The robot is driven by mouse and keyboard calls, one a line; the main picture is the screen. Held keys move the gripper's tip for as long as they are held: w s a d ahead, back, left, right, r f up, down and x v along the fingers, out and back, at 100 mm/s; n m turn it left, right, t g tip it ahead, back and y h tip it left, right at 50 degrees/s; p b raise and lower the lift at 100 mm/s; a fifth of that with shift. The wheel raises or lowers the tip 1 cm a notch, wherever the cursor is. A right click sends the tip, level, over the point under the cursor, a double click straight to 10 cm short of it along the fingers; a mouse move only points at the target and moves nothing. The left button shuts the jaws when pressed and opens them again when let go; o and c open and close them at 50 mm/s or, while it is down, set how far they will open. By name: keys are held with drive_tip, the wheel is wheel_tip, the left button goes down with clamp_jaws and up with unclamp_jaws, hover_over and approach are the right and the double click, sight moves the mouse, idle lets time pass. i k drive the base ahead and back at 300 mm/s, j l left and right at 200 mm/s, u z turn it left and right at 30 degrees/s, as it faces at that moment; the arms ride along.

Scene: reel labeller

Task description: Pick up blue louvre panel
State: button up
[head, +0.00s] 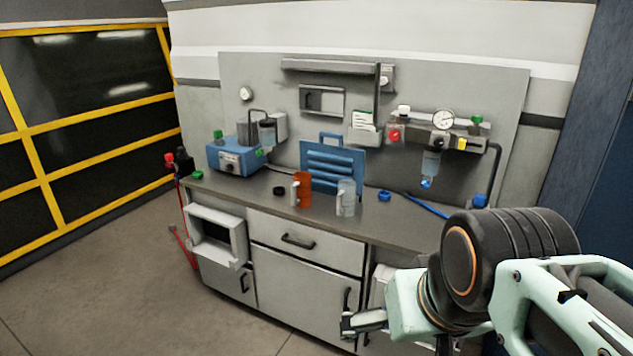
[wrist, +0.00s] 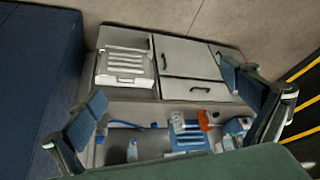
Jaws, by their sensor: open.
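The blue louvre panel (head: 333,166) stands upright on the workbench near the back board, with slats across it and a handle on top. An orange cup and a clear cup stand in front of it and hide part of its lower edge. It also shows in the wrist view (wrist: 187,138), below the middle and partly cut off by my own body part at the bottom. My gripper (head: 362,322) is in front of the bench at lower right, well apart from the panel. In the wrist view its fingers (wrist: 164,86) are spread wide with nothing between them.
The orange cup (head: 302,190) and clear cup (head: 346,198) stand close to the panel. A blue machine (head: 236,155) is to its left; a blue ring (head: 384,196) and hose (head: 425,206) are to its right. An open bin (head: 217,236) juts from the bench front.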

sight(327, 164)
drive_tip(key=i+j+z, duration=0.4)
drive_tip(key=i+j, duration=0.4)
drive_tip(key=i, duration=0.25)
drive_tip(key=i+j+z, duration=0.4)
drive_tip(key=i+j, duration=0.5)
drive_tip(key=j, duration=0.2)
